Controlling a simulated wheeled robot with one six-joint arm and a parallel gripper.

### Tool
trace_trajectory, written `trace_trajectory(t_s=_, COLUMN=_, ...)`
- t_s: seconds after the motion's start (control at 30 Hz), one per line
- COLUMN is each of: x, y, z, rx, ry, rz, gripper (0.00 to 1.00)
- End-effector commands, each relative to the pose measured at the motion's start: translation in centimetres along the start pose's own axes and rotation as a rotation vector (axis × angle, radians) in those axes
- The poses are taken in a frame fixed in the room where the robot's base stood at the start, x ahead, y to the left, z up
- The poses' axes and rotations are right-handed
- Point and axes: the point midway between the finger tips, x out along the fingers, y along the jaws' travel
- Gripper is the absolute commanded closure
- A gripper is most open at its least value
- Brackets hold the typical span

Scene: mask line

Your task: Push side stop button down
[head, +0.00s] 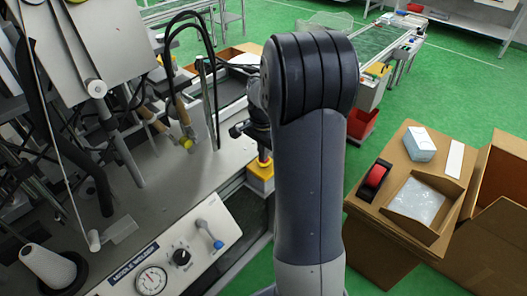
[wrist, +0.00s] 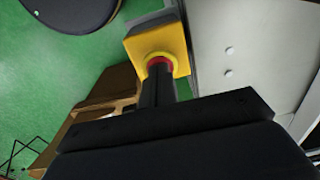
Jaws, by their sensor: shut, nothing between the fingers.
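The side stop button is a red button (wrist: 160,62) on a yellow box (wrist: 182,50) fixed to the side of the machine. In the head view the yellow box (head: 260,184) shows at the machine's right end, partly hidden by my arm. My gripper (wrist: 158,78) is shut and empty, and its fingertips are over the red button in the wrist view. They hide most of the button, so I cannot tell whether they touch it or how far in it is. In the head view my gripper (head: 264,150) is just above the yellow box.
The grey machine (head: 225,150) with its control panel (head: 180,262) fills the left. A cardboard box (head: 415,225) with a red tape dispenser (head: 376,175) stands at the right. A conveyor (head: 375,45) is behind. Green floor (head: 445,90) is open at the upper right.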

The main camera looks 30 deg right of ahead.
Motion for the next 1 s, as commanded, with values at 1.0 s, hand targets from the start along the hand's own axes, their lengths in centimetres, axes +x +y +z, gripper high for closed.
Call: trace_trajectory(t_s=1.0, x=-11.9, y=0.4, z=-0.4, rx=-0.004, ry=0.005, rz=-0.007, gripper=1.0)
